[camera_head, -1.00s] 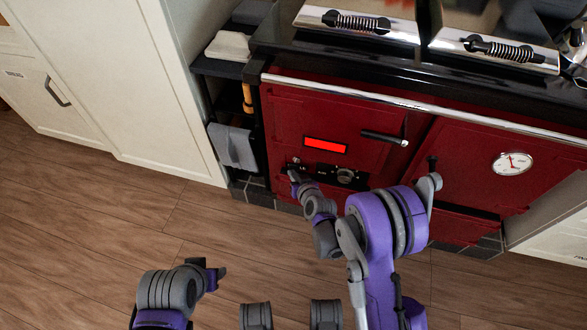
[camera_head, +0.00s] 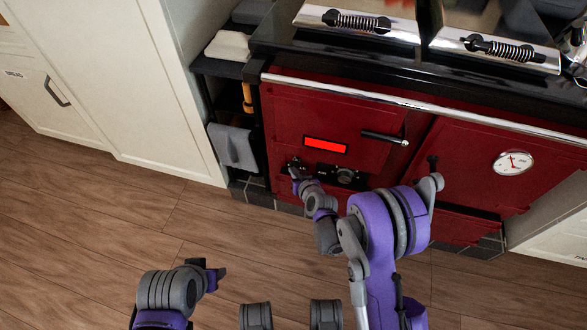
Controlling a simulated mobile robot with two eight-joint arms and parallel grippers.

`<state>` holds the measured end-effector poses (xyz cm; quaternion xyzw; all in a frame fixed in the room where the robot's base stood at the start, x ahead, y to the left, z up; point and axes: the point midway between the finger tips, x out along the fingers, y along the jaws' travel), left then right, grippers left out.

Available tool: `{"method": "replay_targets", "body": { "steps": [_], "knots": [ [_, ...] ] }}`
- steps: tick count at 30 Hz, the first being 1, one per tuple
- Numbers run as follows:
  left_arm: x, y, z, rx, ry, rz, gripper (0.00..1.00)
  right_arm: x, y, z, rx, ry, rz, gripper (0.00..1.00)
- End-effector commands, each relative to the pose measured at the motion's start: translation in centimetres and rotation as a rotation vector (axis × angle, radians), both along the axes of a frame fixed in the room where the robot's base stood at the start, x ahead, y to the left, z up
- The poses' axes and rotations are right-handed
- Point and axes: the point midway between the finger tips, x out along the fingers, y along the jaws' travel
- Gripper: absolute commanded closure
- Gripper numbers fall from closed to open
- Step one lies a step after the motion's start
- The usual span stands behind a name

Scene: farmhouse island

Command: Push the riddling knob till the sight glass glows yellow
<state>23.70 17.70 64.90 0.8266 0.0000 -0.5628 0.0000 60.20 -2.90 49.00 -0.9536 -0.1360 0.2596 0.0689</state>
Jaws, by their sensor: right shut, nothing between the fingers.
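The sight glass (camera_head: 325,145) is a narrow strip on the red door of the range, and it glows red. Below it is a dark panel with a round dial (camera_head: 345,176). At the panel's left end, a small knob (camera_head: 294,163) shows just above the fingertips of my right gripper (camera_head: 295,174). My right gripper is shut and empty, its tip at or very near the knob; I cannot tell if they touch. My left gripper (camera_head: 217,276) is low over the floor, away from the range; its finger gap does not show clearly.
The red range (camera_head: 460,150) has a chrome rail (camera_head: 420,105), a black door handle (camera_head: 384,137) and a white gauge (camera_head: 513,163). A grey cloth (camera_head: 232,147) hangs on the left. The wooden floor (camera_head: 120,225) in front is clear.

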Motion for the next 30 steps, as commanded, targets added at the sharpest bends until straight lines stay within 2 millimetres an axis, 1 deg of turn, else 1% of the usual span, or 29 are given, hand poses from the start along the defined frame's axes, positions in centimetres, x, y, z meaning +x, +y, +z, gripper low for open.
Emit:
{"method": "replay_targets", "body": {
  "steps": [16, 30],
  "knots": [
    [0.0, 0.0, 0.0, 0.0, 0.0, 0.0, 0.5, 0.0, 0.0, 0.0, 0.0, -0.002, -0.001, 1.0],
    [0.0, 0.0, -0.2, 0.0, 0.0, 0.0, 0.5, -2.6, 0.9, 0.0, -0.001, -0.001, 0.0, 1.0]
  ]
}}
